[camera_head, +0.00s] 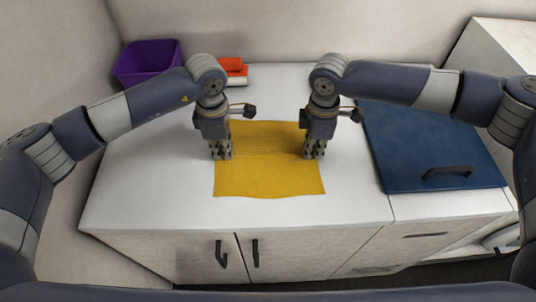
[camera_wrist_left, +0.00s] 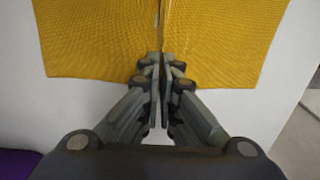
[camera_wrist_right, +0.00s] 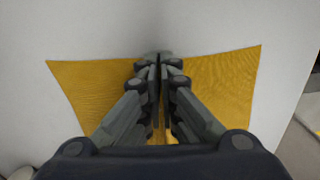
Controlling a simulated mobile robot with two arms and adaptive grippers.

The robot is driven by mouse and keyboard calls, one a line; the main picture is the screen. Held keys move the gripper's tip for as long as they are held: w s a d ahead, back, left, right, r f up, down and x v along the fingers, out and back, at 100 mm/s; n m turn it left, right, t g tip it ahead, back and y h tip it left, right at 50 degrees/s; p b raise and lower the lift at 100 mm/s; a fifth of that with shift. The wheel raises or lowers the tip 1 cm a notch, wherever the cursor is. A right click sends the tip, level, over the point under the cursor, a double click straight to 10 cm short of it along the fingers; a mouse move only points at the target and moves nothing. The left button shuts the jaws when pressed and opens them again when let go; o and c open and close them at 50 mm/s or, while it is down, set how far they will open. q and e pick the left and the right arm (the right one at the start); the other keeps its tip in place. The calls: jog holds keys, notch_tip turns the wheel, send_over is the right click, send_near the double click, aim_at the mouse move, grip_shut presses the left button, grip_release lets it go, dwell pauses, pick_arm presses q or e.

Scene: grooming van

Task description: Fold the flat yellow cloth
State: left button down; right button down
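The yellow cloth (camera_head: 268,178) lies on the white counter, with a crease running across its middle between my two grippers. My left gripper (camera_head: 221,156) points down at the cloth's left edge. In the left wrist view its fingers (camera_wrist_left: 160,68) are together, with a raised ridge of cloth (camera_wrist_left: 100,40) running away from the tips. My right gripper (camera_head: 314,156) points down at the cloth's right edge. In the right wrist view its fingers (camera_wrist_right: 158,66) are together at the cloth edge (camera_wrist_right: 225,80); they hide the exact pinch.
A blue panel with a black handle (camera_head: 430,150) lies on the right of the counter (camera_head: 150,185). A purple bin (camera_head: 148,60) and an orange object (camera_head: 233,66) stand at the back left. The counter in front and left of the cloth is clear.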

pick_arm(q)
jog(key=shift+r, duration=0.1)
